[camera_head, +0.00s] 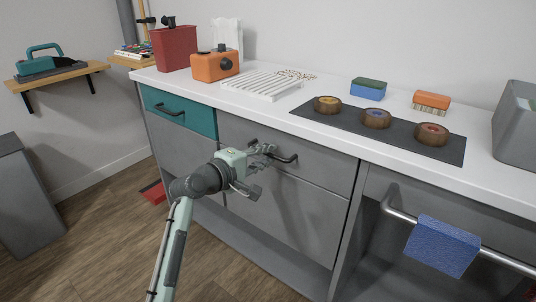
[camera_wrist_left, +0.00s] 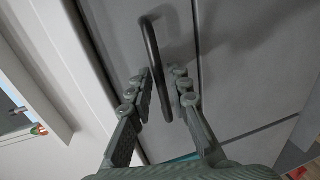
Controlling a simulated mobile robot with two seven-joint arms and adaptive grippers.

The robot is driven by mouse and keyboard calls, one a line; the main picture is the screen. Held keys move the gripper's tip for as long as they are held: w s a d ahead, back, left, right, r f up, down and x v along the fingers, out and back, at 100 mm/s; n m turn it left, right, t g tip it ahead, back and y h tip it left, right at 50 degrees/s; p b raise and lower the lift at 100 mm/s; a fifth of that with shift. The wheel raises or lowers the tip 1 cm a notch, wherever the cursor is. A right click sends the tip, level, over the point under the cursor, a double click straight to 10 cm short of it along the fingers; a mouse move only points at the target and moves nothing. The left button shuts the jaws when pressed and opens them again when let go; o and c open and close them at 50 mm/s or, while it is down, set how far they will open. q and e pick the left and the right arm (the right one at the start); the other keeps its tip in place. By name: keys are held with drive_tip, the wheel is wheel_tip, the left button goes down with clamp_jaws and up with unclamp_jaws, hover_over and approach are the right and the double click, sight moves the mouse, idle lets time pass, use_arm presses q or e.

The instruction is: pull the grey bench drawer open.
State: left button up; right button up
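The grey bench drawer (camera_head: 325,168) is under the white worktop, right of a teal drawer, and its front looks flush with the bench. Its dark bar handle (camera_head: 288,159) is partly hidden by my left gripper (camera_head: 262,161) in the head view. In the left wrist view the handle (camera_wrist_left: 152,45) runs down between the two fingers of my left gripper (camera_wrist_left: 163,82). The fingers are apart, one on each side of the bar, with gaps showing. I cannot tell whether either finger touches it. My right gripper is in neither view.
The teal drawer (camera_head: 190,117) is shut. A blue cloth (camera_head: 441,246) hangs on a rail (camera_head: 494,257) at the right. A red object (camera_head: 154,192) lies on the floor by the bench. The wooden floor (camera_head: 110,235) in front at the left is mostly clear.

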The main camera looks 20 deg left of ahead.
use_arm(q)
drive_tip(key=shift+w+d+f, duration=0.1)
drive_tip(key=shift+w+d, duration=0.1)
drive_tip(key=shift+w, duration=0.35)
clamp_jaws()
